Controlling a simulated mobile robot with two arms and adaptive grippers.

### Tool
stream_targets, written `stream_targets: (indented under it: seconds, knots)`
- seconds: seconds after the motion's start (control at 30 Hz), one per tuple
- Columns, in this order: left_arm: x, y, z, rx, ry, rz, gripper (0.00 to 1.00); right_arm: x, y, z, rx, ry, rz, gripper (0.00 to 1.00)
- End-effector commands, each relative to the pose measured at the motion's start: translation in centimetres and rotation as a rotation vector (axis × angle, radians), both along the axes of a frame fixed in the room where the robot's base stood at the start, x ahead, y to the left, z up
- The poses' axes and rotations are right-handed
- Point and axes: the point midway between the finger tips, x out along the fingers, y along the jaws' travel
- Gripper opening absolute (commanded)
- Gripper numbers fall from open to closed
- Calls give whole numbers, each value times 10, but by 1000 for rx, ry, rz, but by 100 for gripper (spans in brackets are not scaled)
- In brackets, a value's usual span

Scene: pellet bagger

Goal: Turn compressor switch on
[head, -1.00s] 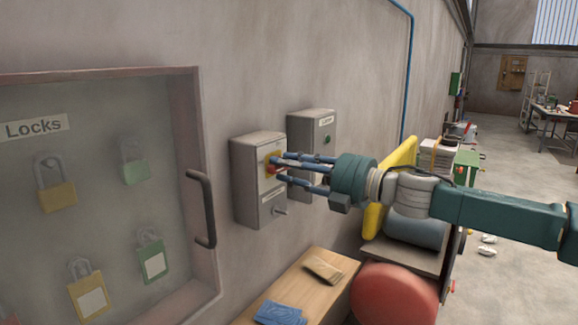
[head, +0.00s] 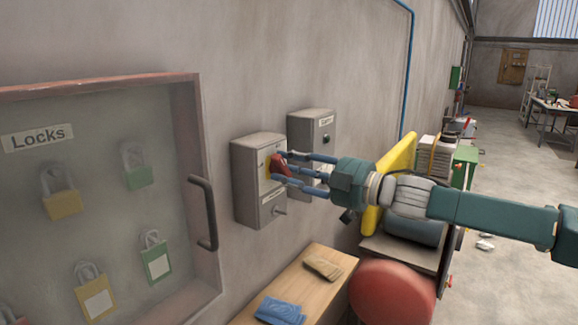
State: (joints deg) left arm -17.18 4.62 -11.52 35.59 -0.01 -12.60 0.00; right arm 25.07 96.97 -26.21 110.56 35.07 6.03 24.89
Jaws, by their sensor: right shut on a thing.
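The compressor switch is a red knob (head: 279,165) on a yellow plate on the front of a grey wall box (head: 246,187). My right gripper (head: 283,166) has its blue fingers around the red knob and is shut on it. The fingers hide part of the knob and plate, and I cannot tell exactly which setting the knob points to. The label below the plate is too small to read. My left gripper is not in view.
A locks cabinet (head: 200,120) with a dark handle (head: 204,212) is on the left. Below are a wooden bench (head: 300,286) with blue and tan gloves, and a red rounded object (head: 392,293). Open floor lies to the right.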

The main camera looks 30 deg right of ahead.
Motion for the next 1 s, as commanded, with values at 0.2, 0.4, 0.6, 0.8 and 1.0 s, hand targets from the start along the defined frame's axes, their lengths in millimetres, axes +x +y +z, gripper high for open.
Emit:
stream_targets:
  seconds: [0.2, 0.4, 0.6, 0.8, 1.0]
  knots:
    - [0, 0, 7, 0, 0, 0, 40, 2, -5, 10, 188, 63, -9, 8]
    - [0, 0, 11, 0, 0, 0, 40, 2, -6, 8, 345, 128, -9, 8]
    - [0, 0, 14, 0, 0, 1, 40, 2, -6, 8, 467, 178, -7, 8]
    - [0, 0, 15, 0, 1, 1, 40, 2, -6, 6, 545, 211, -7, 8]
    - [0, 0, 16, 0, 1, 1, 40, 2, -6, 6, 581, 226, -5, 8]
